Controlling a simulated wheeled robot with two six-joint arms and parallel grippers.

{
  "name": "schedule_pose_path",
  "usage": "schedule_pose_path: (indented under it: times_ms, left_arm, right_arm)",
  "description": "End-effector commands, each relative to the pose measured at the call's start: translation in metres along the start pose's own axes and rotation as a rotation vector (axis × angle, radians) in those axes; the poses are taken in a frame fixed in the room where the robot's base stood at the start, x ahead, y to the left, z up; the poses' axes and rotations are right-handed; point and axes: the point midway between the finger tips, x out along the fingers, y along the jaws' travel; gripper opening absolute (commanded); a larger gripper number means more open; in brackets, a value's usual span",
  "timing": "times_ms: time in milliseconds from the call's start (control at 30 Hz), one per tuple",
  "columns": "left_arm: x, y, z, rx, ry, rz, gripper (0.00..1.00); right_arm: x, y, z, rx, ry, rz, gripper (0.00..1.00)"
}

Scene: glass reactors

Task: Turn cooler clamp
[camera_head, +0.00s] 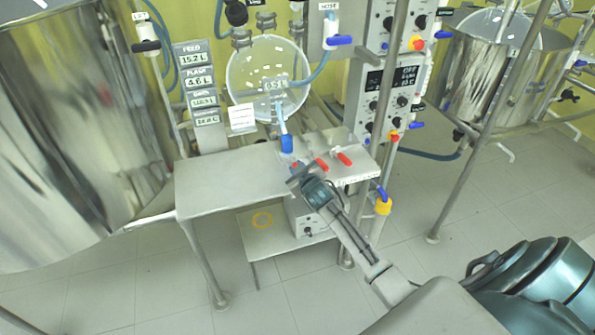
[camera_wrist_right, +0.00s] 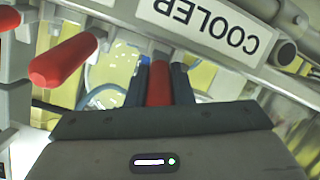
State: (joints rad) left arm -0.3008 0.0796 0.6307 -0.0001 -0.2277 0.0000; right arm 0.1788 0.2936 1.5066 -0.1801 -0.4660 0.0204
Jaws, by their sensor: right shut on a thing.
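My right gripper (camera_head: 298,174) is at the front edge of the metal table, among the red-handled clamps. In the right wrist view its two dark fingers (camera_wrist_right: 159,86) are shut on a red handle (camera_wrist_right: 159,82), which points toward the gripper. A white label reading COOLER (camera_wrist_right: 197,22) appears upside down just beyond this handle, so I take it as the cooler clamp. Another red handle (camera_wrist_right: 62,62) is to the left, apart from the fingers. In the head view two red handles (camera_head: 322,164) (camera_head: 344,158) show right of the gripper. The held handle is mostly hidden there. My left gripper is not in view.
The metal table (camera_head: 222,182) has a clear top on its left. A blue-handled valve (camera_head: 287,143) is just behind the gripper, below a round glass flask (camera_head: 250,72). A yellow-and-blue valve (camera_head: 383,204) and a metal post stand to the right. A large steel vessel (camera_head: 70,120) fills the left.

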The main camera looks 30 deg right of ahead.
Motion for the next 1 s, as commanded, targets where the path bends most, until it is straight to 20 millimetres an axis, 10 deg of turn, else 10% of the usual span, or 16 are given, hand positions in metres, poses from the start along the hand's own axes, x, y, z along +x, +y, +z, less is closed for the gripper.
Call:
schedule_pose_path:
  times_ms: [333, 367, 467, 1000]
  left_arm:
    - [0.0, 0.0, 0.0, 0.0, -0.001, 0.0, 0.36]
    - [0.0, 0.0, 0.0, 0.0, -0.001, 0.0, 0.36]
    - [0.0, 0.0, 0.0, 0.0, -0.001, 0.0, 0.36]
    - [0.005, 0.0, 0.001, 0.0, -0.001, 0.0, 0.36]
  right_arm:
    - [0.0, 0.0, 0.001, 0.0, 0.0, 0.0, 0.0]
    - [0.0, 0.0, 0.001, 0.0, 0.0, 0.0, 0.24]
    - [0.0, 0.0, 0.001, 0.0, 0.0, 0.0, 0.42]
    - [-0.026, -0.001, 0.002, -0.001, 0.001, 0.0, 0.42]
